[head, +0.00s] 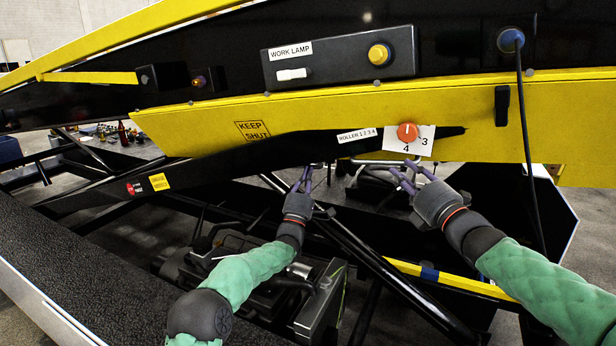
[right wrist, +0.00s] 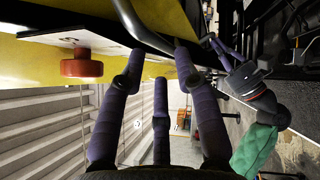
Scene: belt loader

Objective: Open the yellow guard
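The yellow guard (head: 300,108) is a long panel along the side of the black loader, labelled KEEP SHUT, and lies closed against it. A black latch or handle (head: 502,105) sits on its right part. My left gripper (head: 304,177) is below the guard's lower edge, fingers apart and empty; it also shows in the right wrist view (right wrist: 217,46). In the right wrist view the knob (right wrist: 82,66) is left of the fingers. Whether fingertips touch the guard, I cannot tell.
A work lamp box (head: 340,60) with a yellow button is above the guard. A black cable (head: 527,150) hangs in front of its right end. Below are a dark engine (head: 240,262), a diagonal black strut (head: 370,262) and a yellow rail (head: 455,280).

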